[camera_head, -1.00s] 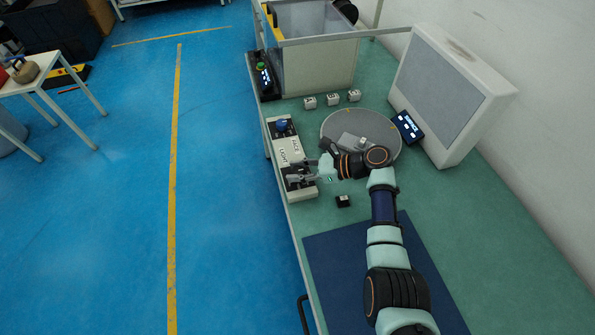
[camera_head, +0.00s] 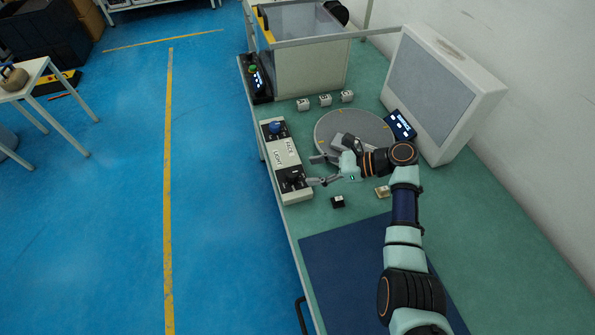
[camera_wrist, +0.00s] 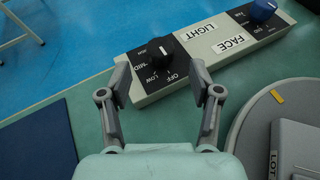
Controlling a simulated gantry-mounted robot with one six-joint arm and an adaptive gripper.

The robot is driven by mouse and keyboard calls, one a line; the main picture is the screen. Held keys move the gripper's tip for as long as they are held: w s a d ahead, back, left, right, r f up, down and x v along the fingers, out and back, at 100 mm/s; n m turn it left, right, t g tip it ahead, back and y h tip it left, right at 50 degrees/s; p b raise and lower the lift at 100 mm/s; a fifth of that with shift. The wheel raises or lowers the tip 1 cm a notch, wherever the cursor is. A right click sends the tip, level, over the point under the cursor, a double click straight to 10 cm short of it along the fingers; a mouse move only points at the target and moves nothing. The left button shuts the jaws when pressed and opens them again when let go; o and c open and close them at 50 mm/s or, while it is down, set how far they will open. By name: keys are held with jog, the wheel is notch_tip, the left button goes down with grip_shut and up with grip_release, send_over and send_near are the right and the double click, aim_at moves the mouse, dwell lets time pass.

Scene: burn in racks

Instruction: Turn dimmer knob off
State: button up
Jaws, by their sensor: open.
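The dimmer knob (camera_wrist: 168,55) is black, on the near end of a pale control box (camera_wrist: 222,62). It also shows in the head view (camera_head: 293,176). OFF, LOW and MID labels surround it; a short pale mark is on its top, but its exact setting is hard to read. The face beside it reads LIGHT. A blue knob (camera_wrist: 262,10) sits at the box's other end, beside the word FACE. My gripper (camera_wrist: 162,82) is open and empty. Its fingers are apart, short of the black knob and to its right in the head view (camera_head: 315,170).
A grey round plate (camera_head: 330,125) with a grey block lies beyond my gripper. Several small white cubes (camera_head: 325,100), a monitor-like panel (camera_head: 445,85) and a clear-walled box (camera_head: 310,75) stand farther back.

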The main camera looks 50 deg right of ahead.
jog(key=v, duration=0.4)
jog(key=shift+s+d+r, duration=0.15)
jog(key=shift+s+d, duration=0.05)
jog(key=shift+s, duration=0.1)
